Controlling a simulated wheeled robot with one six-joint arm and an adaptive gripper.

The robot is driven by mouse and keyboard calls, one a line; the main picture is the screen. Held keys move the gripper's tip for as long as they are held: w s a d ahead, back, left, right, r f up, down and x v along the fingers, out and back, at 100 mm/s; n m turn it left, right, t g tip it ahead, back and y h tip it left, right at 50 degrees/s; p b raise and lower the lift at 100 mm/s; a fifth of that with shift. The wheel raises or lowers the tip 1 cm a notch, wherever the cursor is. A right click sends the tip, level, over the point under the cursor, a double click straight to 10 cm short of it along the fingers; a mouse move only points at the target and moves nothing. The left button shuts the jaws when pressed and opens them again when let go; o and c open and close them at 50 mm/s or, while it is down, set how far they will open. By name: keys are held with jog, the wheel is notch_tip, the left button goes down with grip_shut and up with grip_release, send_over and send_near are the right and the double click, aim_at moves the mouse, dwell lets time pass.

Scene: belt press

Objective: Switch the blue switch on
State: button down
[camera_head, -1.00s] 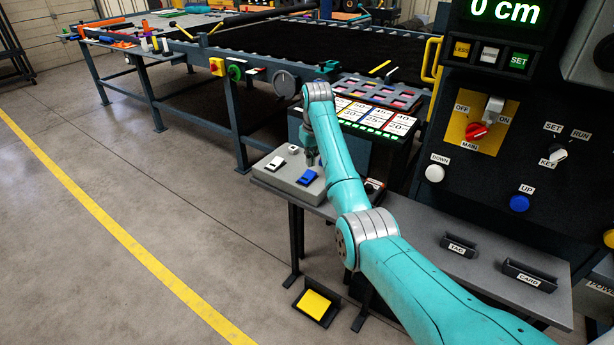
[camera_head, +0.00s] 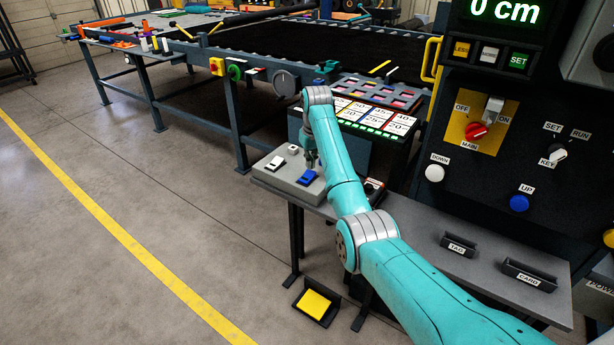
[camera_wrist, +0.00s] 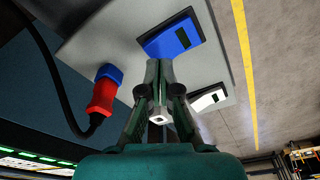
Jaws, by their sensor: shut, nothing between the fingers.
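The blue switch (camera_head: 307,178) sits on a light grey box on the bench, near the box's right front. My gripper (camera_head: 310,162) points down over the box, just behind the blue switch. In the wrist view my gripper (camera_wrist: 160,66) is shut and empty, its fingertips overlapping the near edge of the blue frame. I cannot tell whether they touch it. Part of my gripper is hidden by my arm in the head view.
A white switch (camera_head: 276,163) is on the same grey box (camera_head: 262,172). A red and blue plug (camera_wrist: 103,94) with a black cable is beside my fingers. A panel of labelled cards (camera_head: 372,117) stands behind. Open floor lies to the left.

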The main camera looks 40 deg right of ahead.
aim_at(310, 173)
jog(key=shift+f, duration=1.15)
dwell(1.3)
jog(key=shift+r, duration=3.5)
